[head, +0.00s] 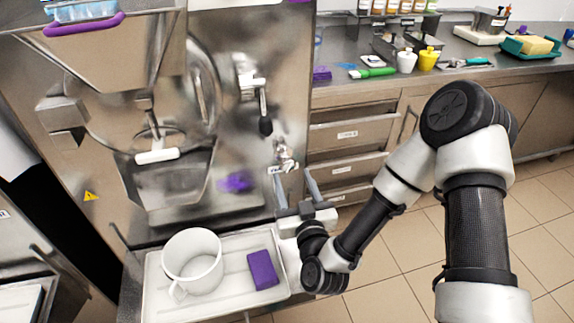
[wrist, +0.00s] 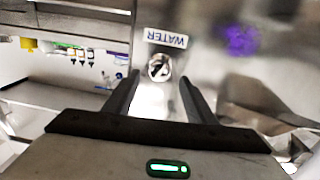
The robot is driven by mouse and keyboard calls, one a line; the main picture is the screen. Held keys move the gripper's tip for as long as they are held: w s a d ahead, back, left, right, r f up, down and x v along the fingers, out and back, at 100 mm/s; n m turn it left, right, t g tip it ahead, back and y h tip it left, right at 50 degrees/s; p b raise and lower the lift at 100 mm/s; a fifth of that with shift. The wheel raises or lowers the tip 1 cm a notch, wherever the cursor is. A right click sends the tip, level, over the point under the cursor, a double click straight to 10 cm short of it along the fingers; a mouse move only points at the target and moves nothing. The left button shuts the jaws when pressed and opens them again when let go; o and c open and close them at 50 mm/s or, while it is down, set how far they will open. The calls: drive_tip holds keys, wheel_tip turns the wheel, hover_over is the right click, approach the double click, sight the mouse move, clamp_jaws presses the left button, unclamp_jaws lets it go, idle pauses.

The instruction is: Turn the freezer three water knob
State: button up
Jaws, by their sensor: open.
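The water knob (head: 285,155) is a small shiny metal knob on the right side of the steel freezer front (head: 215,30). In the wrist view the knob (wrist: 159,67) sits beside a white label reading WATER (wrist: 166,38). My gripper (head: 293,174) is open, with its two fingers pointing up at the knob from just below. In the wrist view the fingertips of my gripper (wrist: 159,76) stand on either side of the knob, with a gap on each side. Whether the tips reach as far as the knob I cannot tell.
A tray (head: 220,304) below holds a white pitcher (head: 193,262) and a purple sponge (head: 262,269). A black-handled lever (head: 265,125) hangs above the knob. A counter with drawers (head: 347,133) stands to the right. Tiled floor (head: 400,250) is open in front of it.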

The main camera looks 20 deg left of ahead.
sight(289, 167)
drive_tip(key=x, duration=0.7)
drive_tip(key=shift+w+a+f, duration=0.1)
drive_tip(key=shift+w, duration=0.15)
drive_tip(key=c, duration=1)
drive_tip(key=shift+c, duration=0.2)
drive_tip(key=shift+m+b, duration=0.4)
drive_tip(key=m+b, duration=0.2)
drive_tip(key=m, duration=0.3)
drive_tip(key=shift+f, duration=0.1)
drive_tip(key=m+b, duration=0.2)
drive_tip(key=m, duration=0.4)
drive_tip(key=shift+m+g, duration=0.3)
drive_tip(key=shift+m, duration=0.1)
